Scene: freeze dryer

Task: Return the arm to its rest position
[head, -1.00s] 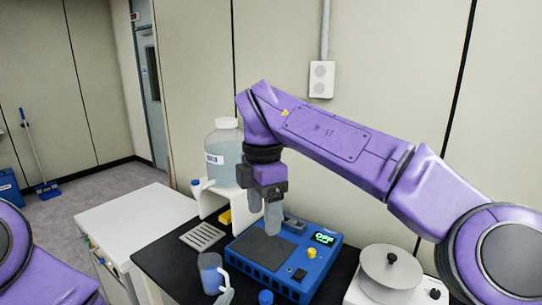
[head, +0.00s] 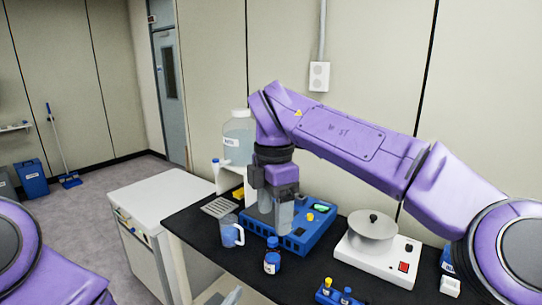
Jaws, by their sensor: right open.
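My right arm (head: 345,135) reaches in from the right, bent down at the wrist. My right gripper (head: 275,226) points down with its fingers apart and nothing seen between them. It shows in front of the blue device (head: 293,243) on the black bench top and hides part of it; whether it touches the device I cannot tell. The device has a green-lit display (head: 322,208) and a yellow knob (head: 310,217). My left arm (head: 60,278) shows at the lower left. A grey tip at the bottom edge looks like my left gripper (head: 232,297), mostly cut off.
A white stirrer-like unit with a grey pan (head: 371,238) stands right. A large clear jug (head: 238,142) is behind. A white cabinet (head: 165,195) is left; floor beyond it is open.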

